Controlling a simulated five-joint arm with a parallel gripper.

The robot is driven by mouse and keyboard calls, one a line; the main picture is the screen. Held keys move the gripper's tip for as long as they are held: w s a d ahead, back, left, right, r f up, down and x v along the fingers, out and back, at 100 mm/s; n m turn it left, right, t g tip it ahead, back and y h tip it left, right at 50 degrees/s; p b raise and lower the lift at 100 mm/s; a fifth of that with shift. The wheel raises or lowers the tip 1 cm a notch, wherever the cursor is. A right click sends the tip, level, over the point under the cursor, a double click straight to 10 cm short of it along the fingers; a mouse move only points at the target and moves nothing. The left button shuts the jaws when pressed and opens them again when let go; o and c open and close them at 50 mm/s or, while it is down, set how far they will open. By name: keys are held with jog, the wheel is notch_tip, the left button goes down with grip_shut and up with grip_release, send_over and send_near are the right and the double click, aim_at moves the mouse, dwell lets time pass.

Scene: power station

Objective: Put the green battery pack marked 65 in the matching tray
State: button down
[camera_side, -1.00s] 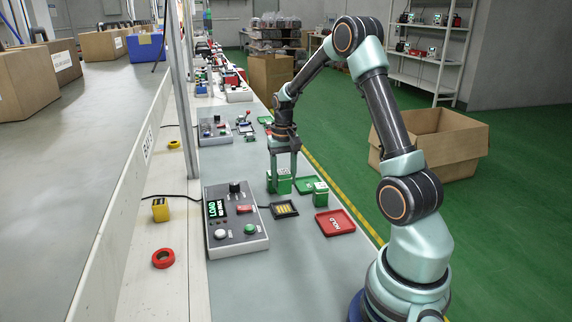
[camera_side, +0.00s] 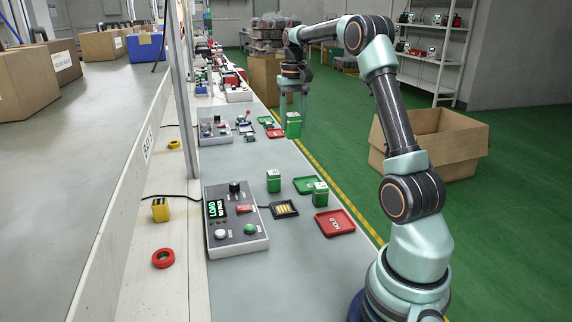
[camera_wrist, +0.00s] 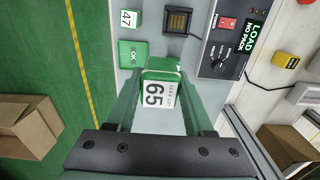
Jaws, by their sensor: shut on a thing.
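My gripper (camera_side: 293,103) is shut on the green battery pack (camera_side: 292,125) and holds it raised above the far right part of the bench. In the wrist view the pack's white label reads 65 (camera_wrist: 158,95), between my fingers. A green tray (camera_side: 304,185) lies flat on the bench, marked OK in the wrist view (camera_wrist: 133,54). A red tray (camera_side: 335,223) marked HOLD lies nearer. A second green pack (camera_side: 273,181) stands left of the green tray, and a third (camera_side: 320,195) stands between the trays. One standing pack reads 47 (camera_wrist: 127,18).
A grey console (camera_side: 235,222) with a LOAD / NO PACK display stands at the bench's left, beside a black contact slot (camera_side: 284,210). Further consoles and small trays line the far bench. A cardboard box (camera_side: 430,147) stands on the floor at right.

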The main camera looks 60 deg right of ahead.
jog(key=s+d, duration=0.2)
jog(key=d, duration=0.7)
notch_tip(320, 180, down, 20)
jog(key=shift+w+d+f, duration=0.15)
jog(key=shift+f, duration=0.1)
jog(key=shift+f, duration=0.1)
jog(key=shift+c, duration=1.4)
grip_release()
